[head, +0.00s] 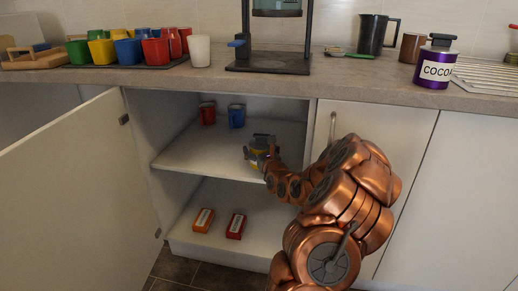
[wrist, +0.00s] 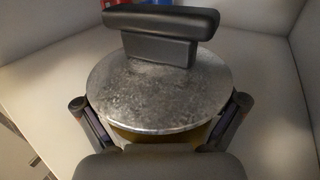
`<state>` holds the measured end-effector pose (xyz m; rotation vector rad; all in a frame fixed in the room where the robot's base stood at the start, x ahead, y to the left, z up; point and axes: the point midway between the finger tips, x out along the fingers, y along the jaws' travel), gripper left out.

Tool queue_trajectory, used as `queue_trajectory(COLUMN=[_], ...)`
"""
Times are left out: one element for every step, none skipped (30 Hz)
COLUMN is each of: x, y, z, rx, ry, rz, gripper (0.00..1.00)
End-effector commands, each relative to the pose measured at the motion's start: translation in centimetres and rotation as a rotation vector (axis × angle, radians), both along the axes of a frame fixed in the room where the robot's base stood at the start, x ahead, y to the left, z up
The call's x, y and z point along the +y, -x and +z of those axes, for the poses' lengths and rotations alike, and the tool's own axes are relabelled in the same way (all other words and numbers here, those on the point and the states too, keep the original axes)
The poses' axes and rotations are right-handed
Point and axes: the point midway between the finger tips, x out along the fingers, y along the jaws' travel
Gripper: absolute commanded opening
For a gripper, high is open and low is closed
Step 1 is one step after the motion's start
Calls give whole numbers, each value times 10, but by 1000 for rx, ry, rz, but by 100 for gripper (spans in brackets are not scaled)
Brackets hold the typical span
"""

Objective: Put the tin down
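The tin (head: 257,162) has a yellow body, and it is inside the open cabinet at the upper shelf (head: 190,155). In the wrist view its round grey metal lid (wrist: 150,95) with a dark handle fills the middle, and only a strip of yellow shows below it. My gripper (head: 264,150) is at the tin, with one finger on each side, and it appears shut on it; the fingers also show in the wrist view (wrist: 160,120). The tin looks upright. Its base is hidden, so I cannot tell whether it touches the shelf.
A red mug (head: 207,113) and a blue mug (head: 236,116) stand behind on the same shelf. Two small boxes, orange (head: 203,220) and red (head: 235,226), lie below. The open door (head: 80,195) is at left. A purple cocoa tin (head: 433,70) stands on the counter.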

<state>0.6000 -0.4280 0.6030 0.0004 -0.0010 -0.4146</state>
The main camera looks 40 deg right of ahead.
Motion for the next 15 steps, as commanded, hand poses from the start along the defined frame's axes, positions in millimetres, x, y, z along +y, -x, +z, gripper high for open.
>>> queue_trajectory(x=[0,0,0,0,0,0,0,0,0,0,0,0,0,0,1], y=[0,0,0,0,0,0,0,0,0,0,0,0,0,0,4], z=[0,0,0,0,0,0,0,0,0,0,0,1,2,3,4], rx=[0,0,0,0,0,1,1,0,0,0,0,0,-1,-1,1], ry=[0,0,0,0,0,0,0,0,0,0,0,1,1,1,-1], rz=[0,0,0,0,0,0,0,0,0,0,0,0,0,0,-1], gripper=[100,100,100,100,100,100,100,100,100,100,100,100,100,100,100])
